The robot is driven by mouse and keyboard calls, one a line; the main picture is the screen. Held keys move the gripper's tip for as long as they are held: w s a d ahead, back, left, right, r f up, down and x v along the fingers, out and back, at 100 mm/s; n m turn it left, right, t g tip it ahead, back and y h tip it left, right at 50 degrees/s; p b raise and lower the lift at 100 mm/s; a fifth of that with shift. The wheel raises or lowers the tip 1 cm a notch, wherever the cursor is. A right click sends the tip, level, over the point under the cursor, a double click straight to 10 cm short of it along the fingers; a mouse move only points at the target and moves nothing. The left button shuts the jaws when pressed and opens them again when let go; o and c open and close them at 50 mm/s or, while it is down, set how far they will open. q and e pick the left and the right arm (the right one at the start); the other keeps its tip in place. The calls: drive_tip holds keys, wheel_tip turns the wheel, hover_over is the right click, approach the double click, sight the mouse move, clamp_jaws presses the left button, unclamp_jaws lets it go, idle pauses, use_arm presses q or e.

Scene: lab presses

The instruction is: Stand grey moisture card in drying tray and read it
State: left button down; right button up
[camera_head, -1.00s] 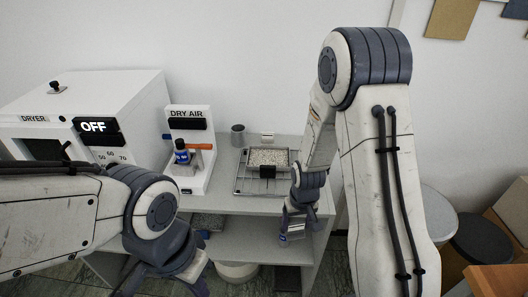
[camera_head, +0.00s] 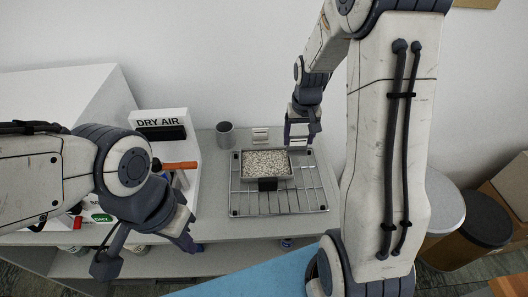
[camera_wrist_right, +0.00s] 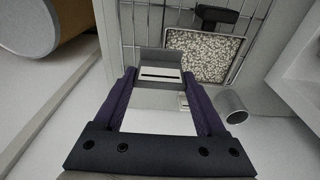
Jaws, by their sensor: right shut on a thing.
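The drying tray (camera_head: 289,178) is a metal pan full of pale granules with a black tag on its front, set on a wire rack. It also shows in the right wrist view (camera_wrist_right: 238,55). My right gripper (camera_head: 302,139) is shut on the grey moisture card (camera_wrist_right: 160,58), holding it near the pan's back right corner. In the wrist view the card has a pale strip with a dark line between the fingertips. I cannot tell whether it touches the pan. My left gripper (camera_head: 147,252) is open and empty at the lower left, in front of the counter.
The DRY AIR stand (camera_head: 160,118) with an orange bar stands left of the rack (camera_head: 250,203), partly behind my left arm. A grey cup (camera_head: 225,134) and a small white piece (camera_head: 261,135) sit behind the pan. The front right of the rack is bare.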

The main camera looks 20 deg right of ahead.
drive_tip(key=w+a+f+p, duration=0.1)
drive_tip(key=w+a+f, duration=0.1)
drive_tip(key=f, duration=0.1)
drive_tip(key=w+a+f+p, duration=0.1)
drive_tip(key=w+a+f, duration=0.1)
drive_tip(key=a+f, duration=0.1)
drive_tip(key=w+a+f+p, duration=0.2)
drive_tip(key=f, duration=0.1)
drive_tip(key=shift+a+f, duration=0.15)
drive_tip(key=shift+a, duration=0.25)
drive_tip(key=shift+f, duration=0.25)
drive_tip(key=shift+f, duration=0.1)
drive_tip(key=shift+f, duration=0.15)
drive_tip(key=o, duration=1.3)
drive_tip(key=shift+c, duration=0.2)
